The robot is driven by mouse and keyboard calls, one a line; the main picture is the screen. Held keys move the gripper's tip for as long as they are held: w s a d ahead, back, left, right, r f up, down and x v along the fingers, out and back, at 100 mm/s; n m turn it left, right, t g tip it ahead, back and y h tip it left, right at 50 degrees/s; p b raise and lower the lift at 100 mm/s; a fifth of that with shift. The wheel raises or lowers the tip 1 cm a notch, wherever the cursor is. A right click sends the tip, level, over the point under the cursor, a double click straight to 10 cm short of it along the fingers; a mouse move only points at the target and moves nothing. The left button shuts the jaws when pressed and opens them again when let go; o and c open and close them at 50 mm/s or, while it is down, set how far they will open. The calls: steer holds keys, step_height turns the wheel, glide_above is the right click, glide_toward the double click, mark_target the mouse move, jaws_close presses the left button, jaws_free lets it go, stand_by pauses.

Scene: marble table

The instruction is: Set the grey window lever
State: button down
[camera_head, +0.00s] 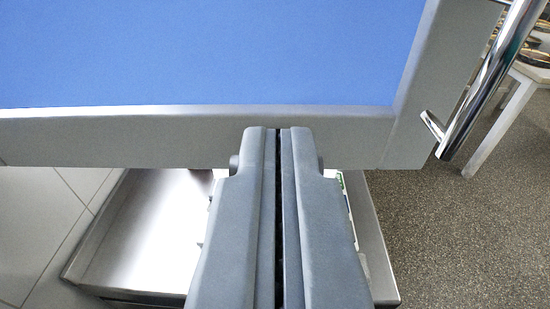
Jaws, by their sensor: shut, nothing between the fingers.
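My gripper (279,132) points up the picture from the bottom middle. Its two grey fingers lie side by side with only a thin dark line between them, and they hold nothing. The fingertips overlap the lower bar of a grey window frame (130,138) around a flat blue pane (210,50). I cannot tell whether the fingers touch the frame. I cannot make out the grey lever for certain.
A shiny metal bar (492,75) stands at the frame's right side. A silver metal box or tray (135,235) lies below, partly hidden by my gripper. A white table (528,72) with dark items is at the upper right. Speckled floor (460,240) is clear at lower right.

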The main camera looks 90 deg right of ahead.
steer(key=d, duration=0.7)
steer(key=shift+w+d+f, duration=0.2)
steer(key=shift+d+f, duration=0.1)
steer(key=shift+a+f, duration=0.3)
steer(key=shift+f, duration=0.65)
steer(key=shift+a+f, duration=0.25)
steer(key=shift+f, duration=0.65)
steer(key=shift+f, duration=0.1)
steer(key=shift+a+f+h, duration=0.15)
steer(key=shift+a+h, duration=0.05)
steer(key=shift+h, duration=0.2)
steer(key=shift+a+f+h, duration=0.2)
steer(key=shift+f+h, duration=0.1)
steer(key=shift+h, duration=0.1)
step_height(320, 180, down, 9)
steer(key=h, duration=0.4)
steer(key=shift+a+f+t+h, duration=0.2)
steer(key=shift+a+t+h, duration=0.05)
steer(key=shift+t+h, duration=0.15)
